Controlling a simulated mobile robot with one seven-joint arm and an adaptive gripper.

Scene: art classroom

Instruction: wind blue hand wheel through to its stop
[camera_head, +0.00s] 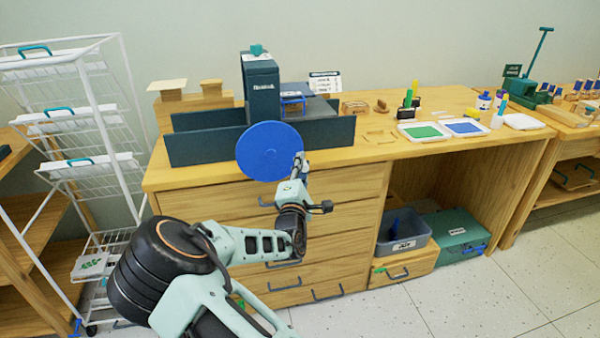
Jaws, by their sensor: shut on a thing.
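The blue hand wheel (266,150) is a large flat disc on the front of a dark teal press (261,88) that stands on the wooden bench. The wheel faces me and hangs partly over the bench's front edge. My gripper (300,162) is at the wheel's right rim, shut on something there. The gripped part is mostly hidden by the fingers and too small to make out; it lies at the rim where a handle could be. My arm reaches up from the lower left, below the wheel.
A white wire rack (100,150) stands left of the bench. Green and blue ink trays (424,132), bottles and small blocks lie on the bench top to the right. Drawers (340,216) with handles are below. A grey bin (404,236) and a teal box (456,236) sit lower right.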

